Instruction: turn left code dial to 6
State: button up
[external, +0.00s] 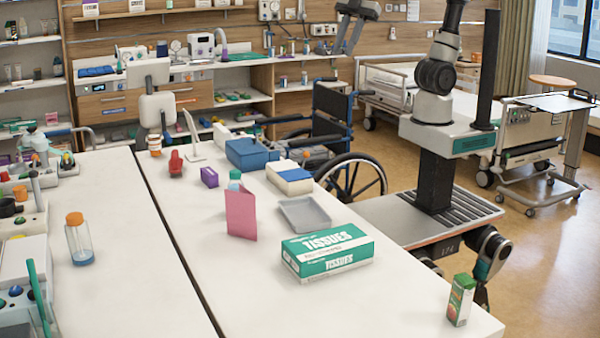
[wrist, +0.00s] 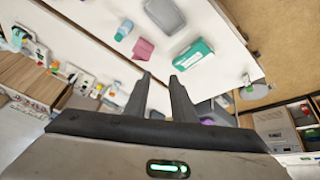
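I cannot make out the left code dial or its digits for certain in either view. Small units with coloured knobs (external: 68,160) stand at the left edge of the white tables in the external view, too small to read; similar units (wrist: 33,45) show at the left of the wrist view. My gripper (external: 344,50) is raised high above the far side of the tables, near the top of the external view. In the wrist view its two fingers (wrist: 159,76) are apart with nothing between them. It touches nothing that I can see.
On the right table (external: 190,285) are a tissue box (external: 327,252), a grey tray (external: 304,215), a pink card (external: 241,213), a blue box (external: 247,153) and a juice carton (external: 460,299). A wheelchair (external: 340,125) stands behind. The table's near middle is clear.

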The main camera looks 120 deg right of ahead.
jog(key=w+d+f+n+h, duration=0.1)
jog(key=w+d+f+n, duration=0.1)
jog(key=w+d+n, duration=0.3)
jog(key=n+g+h+p, duration=0.2)
jog(key=n+h, duration=0.2)
jog(key=n, duration=1.2)
send_over(275, 149)
jog(key=s+a, duration=0.5)
notch_tip(275, 149, down, 25)
jog(key=b+x, duration=0.1)
jog(key=x, duration=1)
jog(key=b+x, duration=0.1)
jog(key=x, duration=0.5)
jog(key=shift+w+a+f+b, duration=0.1)
jog(key=shift+a+f+b, duration=0.15)
jog(key=shift+a+b, duration=0.1)
grip_shut()
